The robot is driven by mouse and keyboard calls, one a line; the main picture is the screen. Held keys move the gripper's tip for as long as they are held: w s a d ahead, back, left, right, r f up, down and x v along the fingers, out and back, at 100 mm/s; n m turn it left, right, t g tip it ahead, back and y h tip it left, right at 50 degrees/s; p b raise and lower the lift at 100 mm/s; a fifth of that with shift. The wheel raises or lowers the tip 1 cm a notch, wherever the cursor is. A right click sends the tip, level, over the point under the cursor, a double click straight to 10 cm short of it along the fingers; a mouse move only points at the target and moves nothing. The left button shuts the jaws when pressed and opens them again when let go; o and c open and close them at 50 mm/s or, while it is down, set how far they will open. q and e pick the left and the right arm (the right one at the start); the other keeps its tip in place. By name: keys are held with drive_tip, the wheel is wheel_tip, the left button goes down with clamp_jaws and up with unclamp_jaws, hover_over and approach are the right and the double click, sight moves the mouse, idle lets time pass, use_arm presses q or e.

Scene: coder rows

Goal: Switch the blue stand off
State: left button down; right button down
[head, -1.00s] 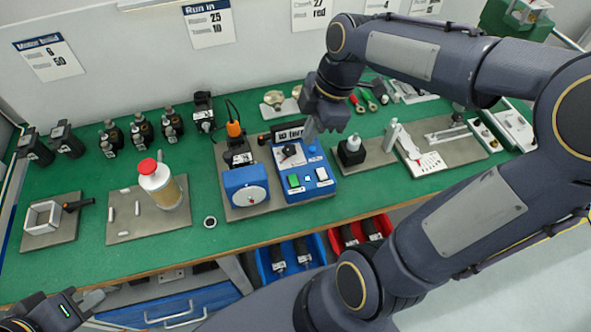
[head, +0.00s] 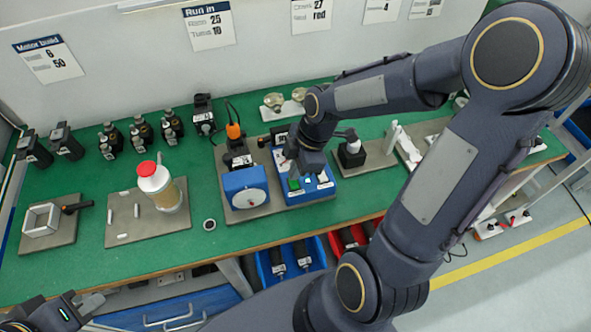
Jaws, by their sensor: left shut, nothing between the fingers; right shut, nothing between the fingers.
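The blue stand is a blue control panel (head: 318,191) on a grey base plate, with a green switch (head: 294,184) and a white switch (head: 322,177) on its front part. A blue box with a round white dial (head: 245,190) stands just left of it. My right gripper (head: 293,174) is shut and empty, pointing down over the panel close to the green switch. I cannot tell whether its tips touch. The gripper and forearm hide most of the panel's back part. My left gripper (head: 92,305) is shut and empty at the lower left, off the bench.
A white bottle with a red cap (head: 155,178) stands on a plate to the left. A black block with a white knob (head: 352,150) stands close right of the panel. Blue (head: 263,265) and red (head: 338,243) bins hang below the bench's front edge.

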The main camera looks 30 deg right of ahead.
drive_tip(key=shift+f, duration=0.55)
